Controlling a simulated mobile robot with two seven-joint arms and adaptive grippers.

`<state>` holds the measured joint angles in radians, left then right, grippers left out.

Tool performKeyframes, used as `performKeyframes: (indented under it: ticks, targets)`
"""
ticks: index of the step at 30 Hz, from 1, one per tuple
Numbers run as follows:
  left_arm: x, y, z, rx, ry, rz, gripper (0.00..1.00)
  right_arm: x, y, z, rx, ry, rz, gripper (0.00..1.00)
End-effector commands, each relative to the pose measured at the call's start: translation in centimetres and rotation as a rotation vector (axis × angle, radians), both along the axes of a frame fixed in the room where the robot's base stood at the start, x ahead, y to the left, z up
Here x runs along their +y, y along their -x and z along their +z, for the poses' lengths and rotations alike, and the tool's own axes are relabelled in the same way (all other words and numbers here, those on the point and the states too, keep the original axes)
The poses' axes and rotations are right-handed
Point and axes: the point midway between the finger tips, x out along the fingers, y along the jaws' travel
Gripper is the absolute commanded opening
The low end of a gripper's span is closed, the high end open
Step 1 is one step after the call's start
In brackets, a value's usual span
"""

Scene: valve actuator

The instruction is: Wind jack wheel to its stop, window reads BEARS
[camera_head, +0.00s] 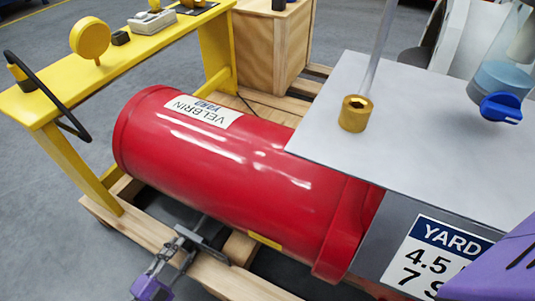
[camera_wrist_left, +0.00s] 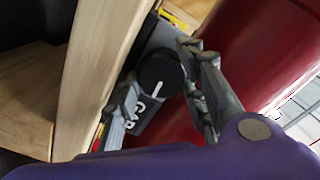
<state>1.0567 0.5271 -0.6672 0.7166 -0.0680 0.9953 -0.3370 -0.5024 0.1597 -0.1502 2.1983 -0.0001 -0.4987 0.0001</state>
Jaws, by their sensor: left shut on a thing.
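A black round wheel (camera_wrist_left: 160,74) with a white line on its face shows in the left wrist view, between the fingers of my left gripper (camera_head: 187,238). The gripper is shut on the wheel, one finger on each side. A dark plate with partly hidden white characters (camera_wrist_left: 141,112) shows just below the wheel; I cannot read it as a word. In the head view the gripper is low beside the red cylinder (camera_head: 215,165), near the wooden skid, and the wheel cannot be made out there. My right gripper is not in view.
The red cylinder lies on a wooden skid (camera_head: 235,284). A yellow bench (camera_head: 60,92) with small items stands at the left. A grey plate (camera_head: 420,130) with a brass fitting (camera_head: 355,113) is at the right, above a YARD label (camera_head: 432,255). A wooden crate (camera_head: 262,45) stands behind.

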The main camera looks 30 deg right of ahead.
Motion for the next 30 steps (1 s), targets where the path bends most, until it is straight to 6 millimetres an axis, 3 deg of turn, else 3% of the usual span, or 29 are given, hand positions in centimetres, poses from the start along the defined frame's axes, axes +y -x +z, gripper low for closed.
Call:
performKeyframes:
  ticks: [16,17,20,28,30]
  targets:
    - [-0.5,0.7,-0.4,-0.023,-0.021,-0.014,0.12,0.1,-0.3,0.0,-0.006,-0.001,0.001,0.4]
    - [-0.5,0.7,-0.4,-0.023,-0.021,-0.014,0.4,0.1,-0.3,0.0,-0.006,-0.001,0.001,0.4]
    - [-0.4,0.7,-0.4,-0.023,-0.021,-0.012,0.53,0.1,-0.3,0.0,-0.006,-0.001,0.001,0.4]
    - [-0.2,0.4,-0.3,-0.024,-0.022,-0.007,0.55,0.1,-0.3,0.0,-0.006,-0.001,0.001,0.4]
    - [-0.1,0.3,-0.3,-0.024,-0.023,-0.006,0.55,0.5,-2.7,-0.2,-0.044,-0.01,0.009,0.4]
